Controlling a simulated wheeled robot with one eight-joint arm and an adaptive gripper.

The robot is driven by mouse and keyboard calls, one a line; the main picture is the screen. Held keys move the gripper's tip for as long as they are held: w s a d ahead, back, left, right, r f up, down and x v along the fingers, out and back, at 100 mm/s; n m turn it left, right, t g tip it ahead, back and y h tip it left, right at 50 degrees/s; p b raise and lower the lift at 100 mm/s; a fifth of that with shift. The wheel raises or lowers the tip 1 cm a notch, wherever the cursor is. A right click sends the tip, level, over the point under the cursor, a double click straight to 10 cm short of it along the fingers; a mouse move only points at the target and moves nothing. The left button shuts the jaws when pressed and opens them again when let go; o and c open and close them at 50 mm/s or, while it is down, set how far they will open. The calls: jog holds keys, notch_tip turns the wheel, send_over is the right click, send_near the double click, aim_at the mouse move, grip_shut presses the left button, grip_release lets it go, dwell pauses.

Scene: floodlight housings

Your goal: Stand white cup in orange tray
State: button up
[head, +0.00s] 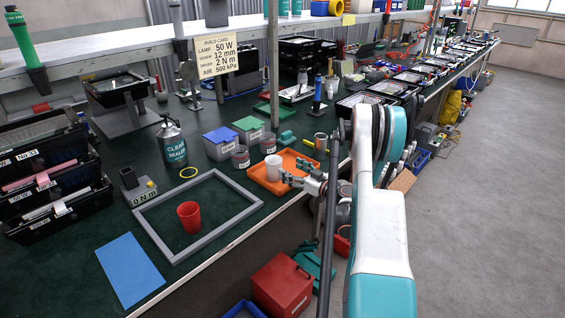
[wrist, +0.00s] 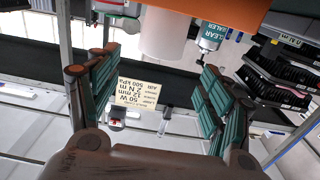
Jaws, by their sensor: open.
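The white cup (head: 273,168) stands upright in the orange tray (head: 263,185), toward the tray's left side. My gripper (head: 293,172) is at the tray, just right of the cup, with its fingers pointing toward it. In the wrist view, which is upside down, the open fingers (wrist: 160,62) have nothing between them. The white cup (wrist: 168,32) shows beyond the fingertips, apart from them, with its base toward the orange tray (wrist: 232,12).
A blue-lidded bin (head: 221,142), a green-lidded bin (head: 249,128) and grey tins (head: 241,156) stand behind the tray. A red cup (head: 189,217) stands inside a grey frame (head: 150,225) at left. A tin (head: 321,141) stands behind my gripper.

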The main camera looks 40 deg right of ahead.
jog(key=s, duration=0.3)
jog(key=shift+s+d+p, duration=0.15)
jog(key=shift+s+p, duration=0.15)
